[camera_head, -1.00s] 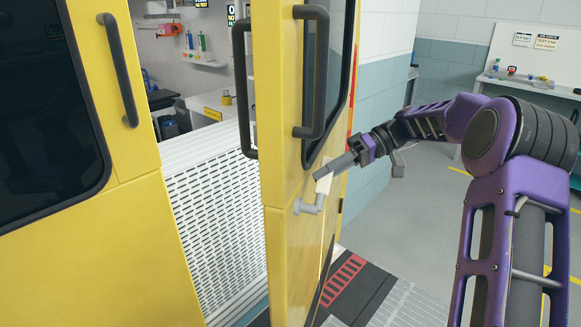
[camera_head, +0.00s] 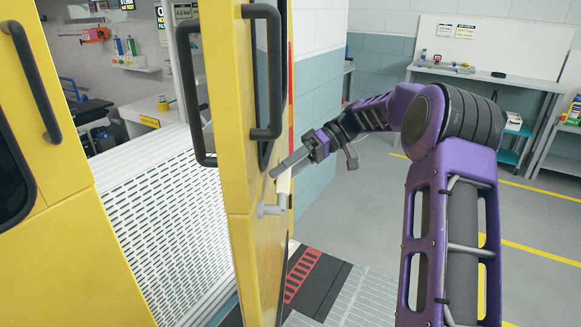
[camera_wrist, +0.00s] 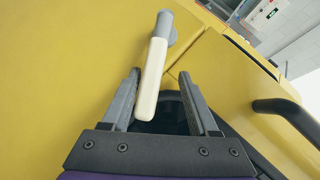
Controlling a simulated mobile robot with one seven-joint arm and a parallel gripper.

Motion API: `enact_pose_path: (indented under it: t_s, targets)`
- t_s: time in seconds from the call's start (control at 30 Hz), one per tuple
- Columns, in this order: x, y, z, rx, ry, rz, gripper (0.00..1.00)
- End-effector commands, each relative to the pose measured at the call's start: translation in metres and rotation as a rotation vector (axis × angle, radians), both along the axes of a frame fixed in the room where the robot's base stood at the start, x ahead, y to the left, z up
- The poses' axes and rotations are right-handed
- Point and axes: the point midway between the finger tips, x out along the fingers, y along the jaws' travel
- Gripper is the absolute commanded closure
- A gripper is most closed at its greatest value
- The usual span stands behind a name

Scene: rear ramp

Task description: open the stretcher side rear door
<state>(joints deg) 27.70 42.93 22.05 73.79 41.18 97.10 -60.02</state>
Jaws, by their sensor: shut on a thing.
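A yellow rear door (camera_head: 240,170) stands partly open in the head view, seen nearly edge-on. Its latch lever has a grey pivot (camera_head: 268,209) and a cream grip (camera_head: 284,185). My gripper (camera_head: 280,168) is at this lever on the right side of the door. In the wrist view the cream grip (camera_wrist: 152,85) runs between the two fingers of my gripper (camera_wrist: 160,82), which is shut on it. The grip's contact with each finger is hard to see. A dark bar handle (camera_head: 266,134) is on the same door, above the lever.
Another yellow panel (camera_head: 65,240) with a dark bar handle (camera_head: 35,90) is at left. A white perforated ramp (camera_head: 170,230) stands upright in the opening between. Grey floor (camera_head: 375,230) is clear to the right; a workbench (camera_head: 480,75) stands at the back.

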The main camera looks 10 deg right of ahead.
Motion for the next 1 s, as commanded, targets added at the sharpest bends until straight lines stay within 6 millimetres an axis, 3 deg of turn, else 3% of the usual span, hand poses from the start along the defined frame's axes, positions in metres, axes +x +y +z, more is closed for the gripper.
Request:
enact_pose_path:
  t_s: [0.17,0.5,0.87,1.0]
  targets:
    - [0.005,-0.015,0.01,0.002,-0.004,-0.002,0.45]
    - [0.024,-0.076,0.041,0.002,-0.004,-0.004,0.45]
    - [0.039,-0.129,0.072,0.004,-0.001,-0.006,0.45]
    - [0.041,-0.133,0.074,0.002,0.005,0.008,0.45]
